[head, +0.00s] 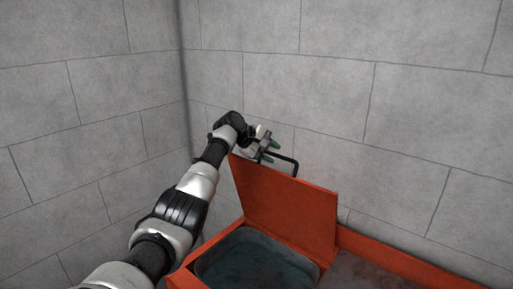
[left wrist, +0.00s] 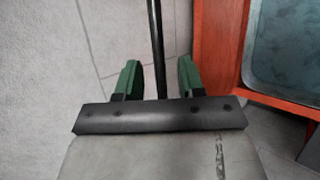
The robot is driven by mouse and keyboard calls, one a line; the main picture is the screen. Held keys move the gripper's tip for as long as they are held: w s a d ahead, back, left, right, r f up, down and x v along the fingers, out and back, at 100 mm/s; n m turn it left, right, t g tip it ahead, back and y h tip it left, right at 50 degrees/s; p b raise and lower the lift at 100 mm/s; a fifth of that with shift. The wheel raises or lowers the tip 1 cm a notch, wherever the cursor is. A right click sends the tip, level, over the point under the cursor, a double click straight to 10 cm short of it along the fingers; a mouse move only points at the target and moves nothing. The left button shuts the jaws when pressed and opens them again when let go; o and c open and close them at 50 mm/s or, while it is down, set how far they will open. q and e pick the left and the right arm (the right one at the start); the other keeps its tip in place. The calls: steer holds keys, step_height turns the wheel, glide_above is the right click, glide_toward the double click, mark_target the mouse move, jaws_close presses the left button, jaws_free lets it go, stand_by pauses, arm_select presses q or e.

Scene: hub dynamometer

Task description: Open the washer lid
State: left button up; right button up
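The washer is a red-orange box with its lid (head: 285,208) raised steeply, leaving the dark blue-grey basin (head: 255,262) uncovered. A black bar handle (head: 285,161) shows at the lid's top edge. My left gripper (head: 270,146) is at the lid's upper left, beside the handle. In the left wrist view the green fingers (left wrist: 158,78) are apart, with a thin black bar (left wrist: 155,40) running between them. The bar does not visibly touch either finger. My right gripper is in neither view.
Grey block walls (head: 330,60) stand close behind and to the left, meeting in a corner. A grey top with an orange rim (head: 400,262) extends to the right of the basin. The wrist view also shows the washer's orange rim (left wrist: 210,50).

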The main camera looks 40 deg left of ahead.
arm_select(q)
steer(key=b+v, duration=0.2)
steer(key=v, duration=0.4)
steer(key=shift+s+r, duration=0.25)
steer(key=shift+s, duration=0.05)
steer(key=shift+a, duration=0.15)
